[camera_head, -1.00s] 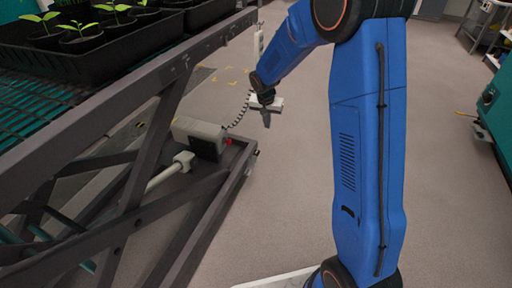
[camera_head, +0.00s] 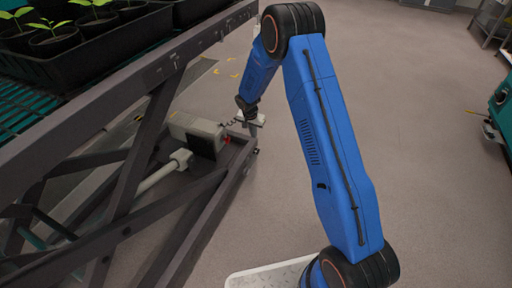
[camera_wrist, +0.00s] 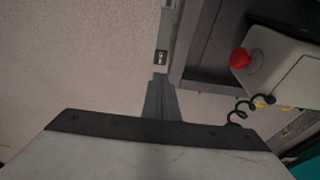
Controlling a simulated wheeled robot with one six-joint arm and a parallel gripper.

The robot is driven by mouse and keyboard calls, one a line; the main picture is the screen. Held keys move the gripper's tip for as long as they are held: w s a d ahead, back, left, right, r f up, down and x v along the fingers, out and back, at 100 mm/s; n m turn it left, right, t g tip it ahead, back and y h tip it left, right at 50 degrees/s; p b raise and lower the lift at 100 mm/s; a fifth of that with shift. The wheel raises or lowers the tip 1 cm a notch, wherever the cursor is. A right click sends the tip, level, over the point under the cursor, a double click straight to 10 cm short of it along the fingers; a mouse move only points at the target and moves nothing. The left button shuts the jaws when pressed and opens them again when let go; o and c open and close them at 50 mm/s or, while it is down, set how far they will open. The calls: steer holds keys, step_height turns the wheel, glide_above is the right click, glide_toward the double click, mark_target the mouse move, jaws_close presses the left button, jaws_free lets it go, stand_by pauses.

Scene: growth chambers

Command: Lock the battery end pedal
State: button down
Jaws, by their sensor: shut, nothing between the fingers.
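The battery box (camera_head: 192,125), pale with a dark front, sits on the low frame of the cart in the head view. In the wrist view the box (camera_wrist: 290,55) is at the upper right. A narrow grey-green bar with a small dark label (camera_wrist: 161,57) runs along the frame's end, just beyond my fingertips. It may be the pedal; its tilt cannot be told. My gripper (camera_wrist: 160,80) is shut and empty, its tips close to the bar's label; contact is unclear. In the head view my gripper (camera_head: 253,130) is low beside the frame's end corner, partly hidden by my wrist.
A red button (camera_wrist: 240,58) sticks out of the box, with a coiled black cable (camera_wrist: 240,111) near my fingers. The cart's diagonal struts (camera_head: 150,135) and seedling tray (camera_head: 90,55) stand at left. The floor (camera_head: 430,180) at right is open.

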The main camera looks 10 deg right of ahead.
mark_target(257, 149)
stand_by(0.3)
steer(key=x, duration=1.4)
steer(key=shift+f, duration=0.2)
steer(key=shift+w+d+f, duration=0.35)
steer(key=shift+w+f, duration=0.1)
steer(key=shift+f, duration=0.15)
steer(key=shift+x, duration=0.95)
steer(key=shift+w+d, duration=0.1)
steer(key=shift+w, duration=0.15)
steer(key=shift+s+f, duration=0.1)
steer(key=shift+f, duration=0.05)
